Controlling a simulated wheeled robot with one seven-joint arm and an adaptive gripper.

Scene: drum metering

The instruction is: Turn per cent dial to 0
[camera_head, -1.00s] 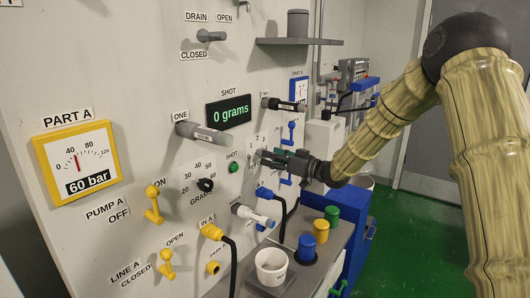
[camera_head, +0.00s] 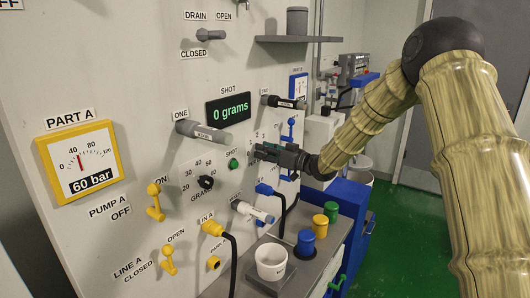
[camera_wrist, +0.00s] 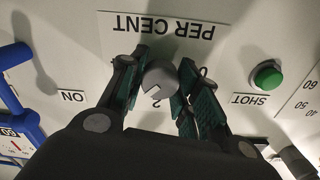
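The per cent dial (camera_wrist: 160,78) is a grey round knob with a notch, under the upside-down PER CENT label (camera_wrist: 163,27) in the wrist view. A digit 2 shows beside it; the other scale marks near it are mostly hidden by my fingers. My gripper (camera_wrist: 158,88) has its two green-padded fingers apart, one on each side of the dial. Whether the pads touch it is not clear. In the head view my gripper (camera_head: 258,153) is close to the panel and hides the dial.
The green SHOT button (camera_head: 234,165) and the black GRAMS knob (camera_head: 206,182) are left of my gripper. A grey handle (camera_head: 205,132) and the display reading 0 grams (camera_head: 228,107) are above left. A white cup (camera_head: 271,262) and coloured weights stand on the shelf below.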

